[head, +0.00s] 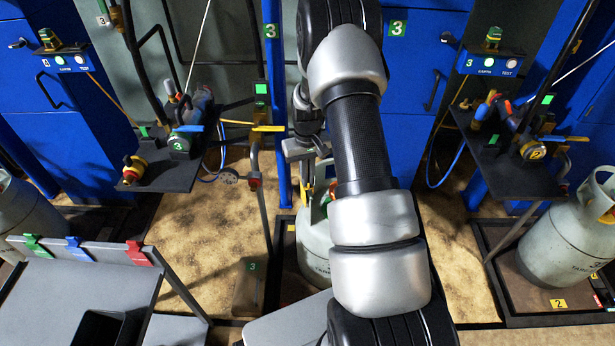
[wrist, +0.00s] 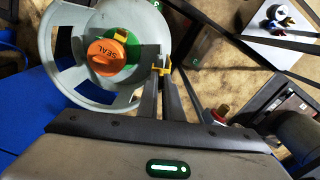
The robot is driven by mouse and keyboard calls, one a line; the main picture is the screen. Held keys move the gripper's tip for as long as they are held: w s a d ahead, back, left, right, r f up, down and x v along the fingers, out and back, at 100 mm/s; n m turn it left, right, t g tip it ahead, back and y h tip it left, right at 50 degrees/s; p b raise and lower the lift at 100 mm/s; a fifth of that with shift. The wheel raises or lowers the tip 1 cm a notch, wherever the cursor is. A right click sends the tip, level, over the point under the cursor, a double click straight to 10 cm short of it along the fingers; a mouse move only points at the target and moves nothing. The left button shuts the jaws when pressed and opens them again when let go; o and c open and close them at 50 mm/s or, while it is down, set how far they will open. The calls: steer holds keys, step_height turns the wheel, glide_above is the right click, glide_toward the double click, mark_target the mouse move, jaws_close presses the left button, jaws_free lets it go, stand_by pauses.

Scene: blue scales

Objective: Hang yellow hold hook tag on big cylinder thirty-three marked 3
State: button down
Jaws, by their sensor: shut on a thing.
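My gripper (wrist: 162,78) is shut on a small yellow hook tag (wrist: 164,68), of which only the top shows between the fingertips. The big grey cylinder (head: 312,245) stands in the middle of the head view, largely hidden behind my arm. In the wrist view its ring-shaped collar (wrist: 45,45) with cut-out openings lies up and left of my fingers. An orange SEAL cap (wrist: 107,54) and a small yellow part sit inside the collar. The fingertips are at or very near the collar's right edge; I cannot tell whether the tag touches it.
Another grey cylinder (head: 567,243) stands at the right by a yellow 2 plate (head: 559,303). A grey rack (head: 85,285) with green, blue and red clips is at lower left. Dark valve shelves (head: 165,168) flank the middle.

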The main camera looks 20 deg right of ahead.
steer(key=shift+s+f+b, duration=0.25)
steer(key=shift+f+b, duration=0.15)
steer(key=shift+f, duration=0.5)
steer(key=shift+w+f, duration=0.15)
steer(key=shift+f, duration=0.15)
steer(key=shift+r, duration=0.1)
steer(key=c, duration=1.9)
jaws_free()
steer(key=shift+o, duration=0.2)
steer(key=shift+r, duration=0.15)
steer(key=shift+r+p, duration=2.2)
steer(key=shift+r, duration=1.45)
